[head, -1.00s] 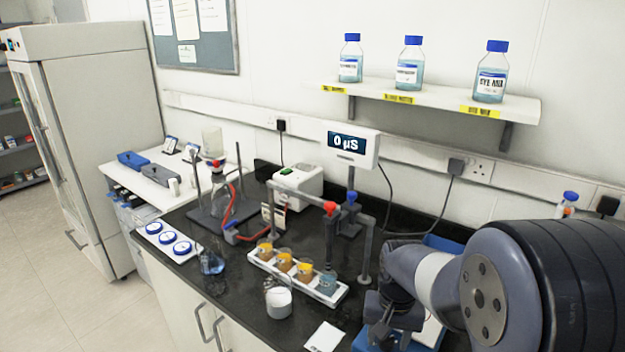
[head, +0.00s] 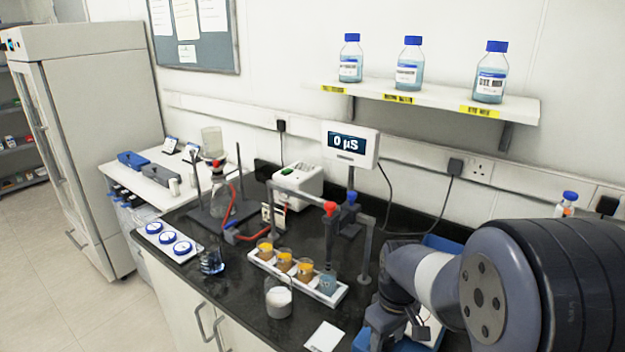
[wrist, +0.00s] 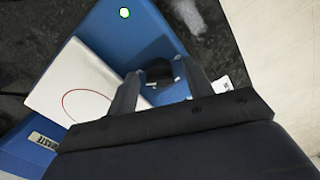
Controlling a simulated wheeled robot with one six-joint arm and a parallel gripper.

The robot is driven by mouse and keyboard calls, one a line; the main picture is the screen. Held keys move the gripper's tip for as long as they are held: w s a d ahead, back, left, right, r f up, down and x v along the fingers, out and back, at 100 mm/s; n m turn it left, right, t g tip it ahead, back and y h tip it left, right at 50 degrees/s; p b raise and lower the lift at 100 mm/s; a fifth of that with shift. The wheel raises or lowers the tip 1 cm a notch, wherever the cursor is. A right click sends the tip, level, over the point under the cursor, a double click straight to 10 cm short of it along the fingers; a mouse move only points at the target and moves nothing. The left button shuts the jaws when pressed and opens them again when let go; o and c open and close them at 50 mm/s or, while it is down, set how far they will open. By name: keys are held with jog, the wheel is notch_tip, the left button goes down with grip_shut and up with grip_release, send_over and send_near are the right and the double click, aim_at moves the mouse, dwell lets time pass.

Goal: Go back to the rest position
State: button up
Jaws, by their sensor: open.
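A white flat piece with a red curved line (wrist: 78,88) lies on the tray to the left of the fingers. My arm hides much of the tray.
A rack of small beakers (head: 262,262) stands mid-bench, with a beaker of white stuff (head: 279,302) in front. A white card (head: 323,337) lies beside my gripper. A stand with a display (head: 350,147) rises behind. A shelf (head: 430,95) with several bottles hangs above.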

jog(key=shift+w+n, duration=0.1)
jog(key=shift+n, duration=1.9)
jog(key=shift+a, duration=0.15)
